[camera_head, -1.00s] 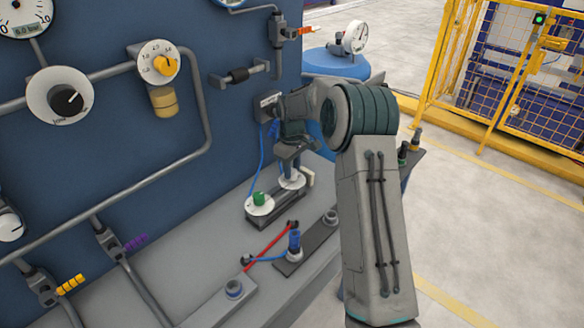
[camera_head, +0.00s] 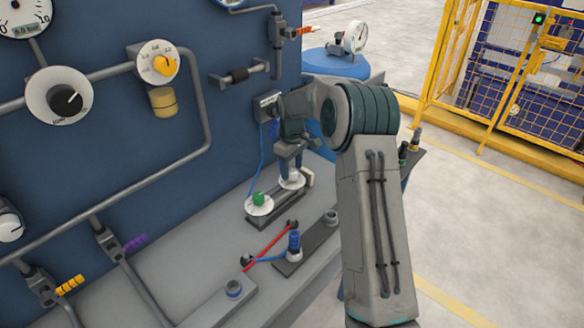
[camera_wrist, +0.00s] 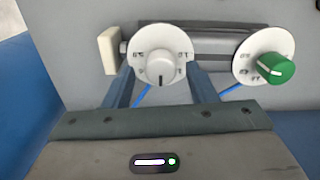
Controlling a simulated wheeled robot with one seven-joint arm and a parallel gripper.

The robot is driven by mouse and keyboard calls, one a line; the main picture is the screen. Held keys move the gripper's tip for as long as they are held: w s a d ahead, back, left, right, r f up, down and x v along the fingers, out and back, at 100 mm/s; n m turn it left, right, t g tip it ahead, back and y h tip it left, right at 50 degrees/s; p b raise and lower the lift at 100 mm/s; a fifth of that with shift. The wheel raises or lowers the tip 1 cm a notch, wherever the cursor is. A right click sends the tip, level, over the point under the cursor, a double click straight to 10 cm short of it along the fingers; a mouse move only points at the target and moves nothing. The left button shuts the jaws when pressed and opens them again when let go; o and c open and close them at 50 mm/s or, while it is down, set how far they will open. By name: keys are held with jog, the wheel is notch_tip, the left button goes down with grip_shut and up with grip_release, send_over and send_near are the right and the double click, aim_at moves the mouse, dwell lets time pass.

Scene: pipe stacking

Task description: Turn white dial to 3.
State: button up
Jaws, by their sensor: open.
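The white dial (camera_wrist: 160,70) has a round white plate with small marks around a white knob. A dark line on the knob points down in the wrist view, toward my gripper's body. The marks are too small to read surely. In the head view the white dial (camera_head: 293,182) is partly hidden under my gripper (camera_head: 291,164). In the wrist view the blue fingers of my gripper (camera_wrist: 160,86) are apart, one on each side of the white knob. Contact with the knob cannot be made out.
A dial with a green knob (camera_wrist: 275,68) sits close by on the same base, to the right in the wrist view. A pale block (camera_wrist: 108,50) stands at the left. Blue and red hoses (camera_head: 268,245) and a blue connector (camera_head: 294,241) lie nearer on the bench.

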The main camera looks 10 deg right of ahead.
aim_at(292, 171)
notch_tip(292, 171, up, 13)
jog(key=shift+r+b, duration=0.2)
jog(key=shift+b, duration=0.1)
jog(key=s+r+m+t, duration=0.1)
jog(key=s+r+m, duration=0.15)
jog(key=s, duration=0.65)
jog(key=s+r+m, duration=0.1)
jog(key=s+r, duration=0.2)
jog(key=s, duration=0.7)
jog(key=s+f+m+t, duration=0.1)
jog(key=s+f+m, duration=0.1)
jog(key=s, duration=0.7)
jog(key=s+f+m+t, duration=0.1)
jog(key=s+f+m, duration=0.1)
jog(key=s, duration=0.7)
jog(key=shift+f+m, duration=0.35)
jog(key=shift+f, duration=0.5)
